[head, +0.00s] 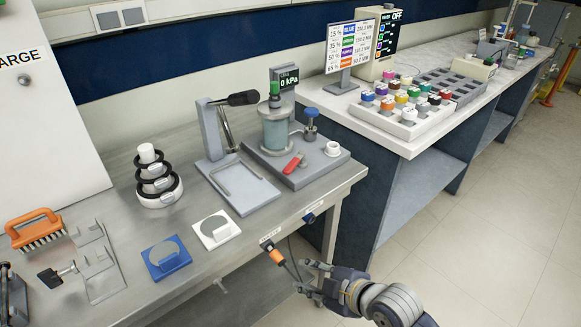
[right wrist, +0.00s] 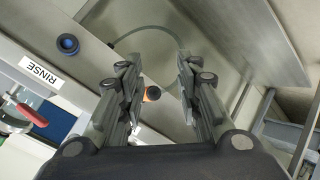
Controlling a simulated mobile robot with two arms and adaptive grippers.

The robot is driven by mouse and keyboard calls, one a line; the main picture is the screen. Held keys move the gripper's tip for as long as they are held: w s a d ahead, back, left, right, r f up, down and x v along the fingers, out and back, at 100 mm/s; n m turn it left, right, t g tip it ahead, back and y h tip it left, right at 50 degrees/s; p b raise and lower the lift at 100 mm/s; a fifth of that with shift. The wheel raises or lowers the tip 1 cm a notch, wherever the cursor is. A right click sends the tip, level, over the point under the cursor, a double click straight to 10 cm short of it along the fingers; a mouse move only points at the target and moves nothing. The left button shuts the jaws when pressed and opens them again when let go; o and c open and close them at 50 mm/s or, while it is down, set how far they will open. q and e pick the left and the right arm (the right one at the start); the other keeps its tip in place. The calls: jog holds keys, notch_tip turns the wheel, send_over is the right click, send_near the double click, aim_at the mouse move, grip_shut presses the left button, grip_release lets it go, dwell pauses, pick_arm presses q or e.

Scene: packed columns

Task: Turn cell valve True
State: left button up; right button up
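The cell (head: 276,128), a clear cylinder under a black display reading 0 kPa, stands on a grey base (head: 300,176) on the steel bench. A red lever (head: 294,164) lies on that base, in front of the cylinder. A blue knob (head: 311,114) on a small post stands to its right. The red lever also shows at the left of the right wrist view (right wrist: 32,115). My right gripper (head: 304,277) is open and empty, low in front of the bench edge. Its fingers are apart in the right wrist view (right wrist: 158,86). My left gripper is not identifiable.
An orange-ended hose connector (head: 276,256) sticks out from the bench front near my right gripper. A blue port (head: 309,217) is beside it, by a RINSE label (right wrist: 40,72). A stand (head: 232,175) is left of the cell. The floor at right is clear.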

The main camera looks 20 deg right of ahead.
jog(key=w+d+r+n+t+y, duration=0.1)
jog(key=w+d+r+n+t, duration=0.1)
jog(key=w+r+n+t, duration=0.3)
jog(key=n+t+y, duration=0.1)
jog(key=n+t, duration=0.1)
jog(key=n, duration=0.2)
send_near(293, 169)
jog(key=w, duration=0.1)
jog(key=p+x, duration=0.1)
jog(key=x, duration=0.9)
jog(key=shift+w+a+f, duration=0.1)
jog(key=shift+w+a, duration=0.05)
grip_shut()
